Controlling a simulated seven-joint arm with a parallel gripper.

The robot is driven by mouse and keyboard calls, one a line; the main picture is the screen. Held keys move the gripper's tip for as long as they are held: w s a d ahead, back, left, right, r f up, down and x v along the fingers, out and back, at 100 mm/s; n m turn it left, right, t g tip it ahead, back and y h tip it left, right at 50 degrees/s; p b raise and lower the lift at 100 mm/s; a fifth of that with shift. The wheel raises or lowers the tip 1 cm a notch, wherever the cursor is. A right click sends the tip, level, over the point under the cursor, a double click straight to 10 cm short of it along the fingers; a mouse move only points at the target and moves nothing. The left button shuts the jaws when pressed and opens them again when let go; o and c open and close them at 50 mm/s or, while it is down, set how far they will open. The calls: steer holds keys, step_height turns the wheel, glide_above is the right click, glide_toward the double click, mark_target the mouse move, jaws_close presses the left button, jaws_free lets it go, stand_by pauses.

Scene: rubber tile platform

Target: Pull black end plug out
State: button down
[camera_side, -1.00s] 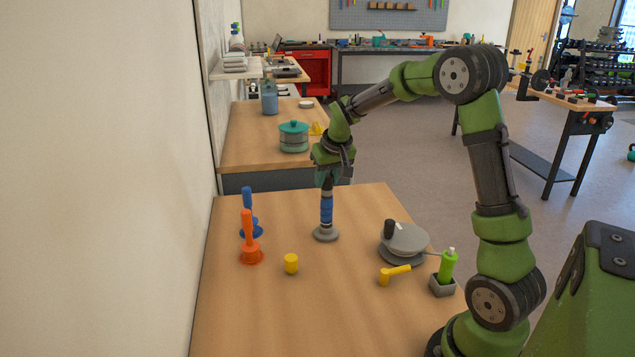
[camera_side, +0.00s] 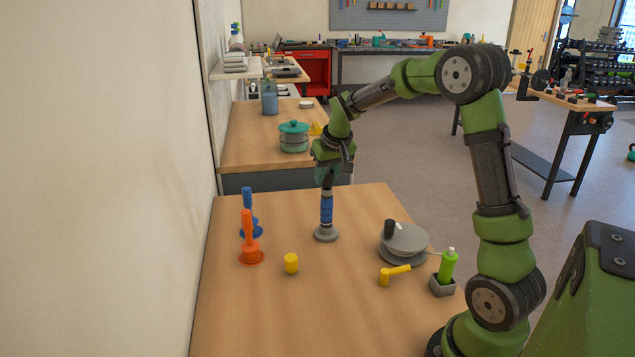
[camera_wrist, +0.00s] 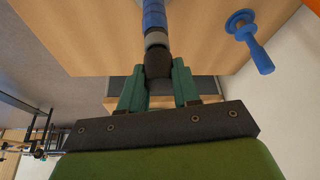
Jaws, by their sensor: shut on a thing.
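A blue ribbed post (camera_side: 326,208) stands upright on a round grey base (camera_side: 326,235) on the wooden table. The black end plug (camera_wrist: 158,63) is at its top, between my gripper's green fingers. In the wrist view a grey collar (camera_wrist: 156,39) sits between the plug and the blue ribbed part (camera_wrist: 153,14). My gripper (camera_side: 327,178) points down from above and is shut on the black plug. It also shows in the wrist view (camera_wrist: 159,82). Whether the plug is still seated in the grey collar is hard to tell; I see no clear gap.
An orange handled piece (camera_side: 249,240) and a blue one (camera_side: 249,215) stand to the left. A yellow cylinder (camera_side: 291,263) and yellow mallet-like piece (camera_side: 394,274) lie in front. A grey disc device (camera_side: 405,241) and green bottle (camera_side: 447,265) are at right.

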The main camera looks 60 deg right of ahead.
mark_target(327, 172)
steer(key=shift+r, duration=1.8)
